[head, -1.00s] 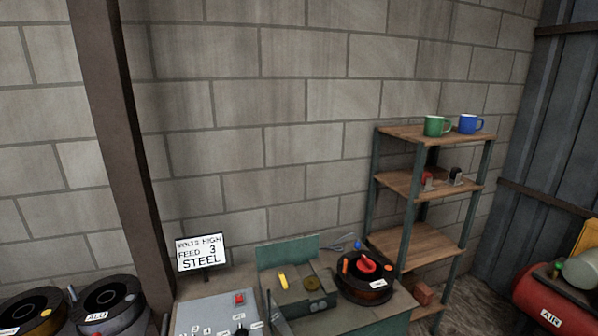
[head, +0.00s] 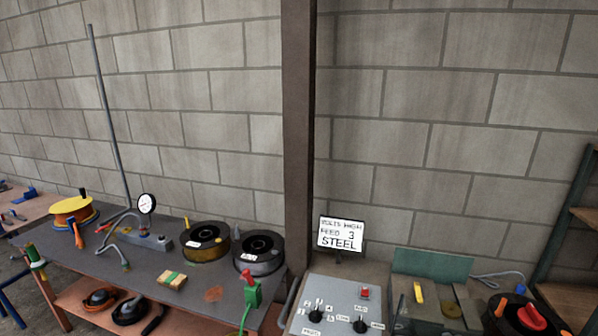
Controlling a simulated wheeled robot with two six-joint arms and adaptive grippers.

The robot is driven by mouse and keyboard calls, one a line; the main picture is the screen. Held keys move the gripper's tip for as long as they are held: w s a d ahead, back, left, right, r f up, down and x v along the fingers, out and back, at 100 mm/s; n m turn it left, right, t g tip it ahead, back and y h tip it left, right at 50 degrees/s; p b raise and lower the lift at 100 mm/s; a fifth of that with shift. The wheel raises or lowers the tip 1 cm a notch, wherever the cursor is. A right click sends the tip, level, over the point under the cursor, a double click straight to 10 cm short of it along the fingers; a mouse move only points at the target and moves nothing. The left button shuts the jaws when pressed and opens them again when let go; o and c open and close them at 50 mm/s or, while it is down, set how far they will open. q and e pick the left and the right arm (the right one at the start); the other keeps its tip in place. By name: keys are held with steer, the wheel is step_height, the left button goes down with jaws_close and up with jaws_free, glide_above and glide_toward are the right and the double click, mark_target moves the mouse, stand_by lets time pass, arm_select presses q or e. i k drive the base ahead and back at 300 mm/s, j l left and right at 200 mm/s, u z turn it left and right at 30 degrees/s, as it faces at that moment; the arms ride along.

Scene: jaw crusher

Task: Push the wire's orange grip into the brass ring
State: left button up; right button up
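A small orange piece (head: 502,307), which looks like the wire's grip, stands on a dark spool at the bottom right of the head view. A larger red piece (head: 531,317) lies beside it on the same spool. A round brass-coloured part (head: 452,309), perhaps the brass ring, sits in the open green-lidded box left of the spool. It is too small to tell whether it has a hole. The wire itself cannot be made out. Neither of my grippers shows in the view.
A grey control box (head: 340,290) with knobs and a red switch stands left of the green lid (head: 431,265). A sign (head: 341,234) reads STEEL. A bench (head: 205,290) at left holds several spools and a gauge (head: 147,204). A brown post (head: 298,130) rises behind.

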mark_target(503, 303)
steer(key=z, duration=1.5)
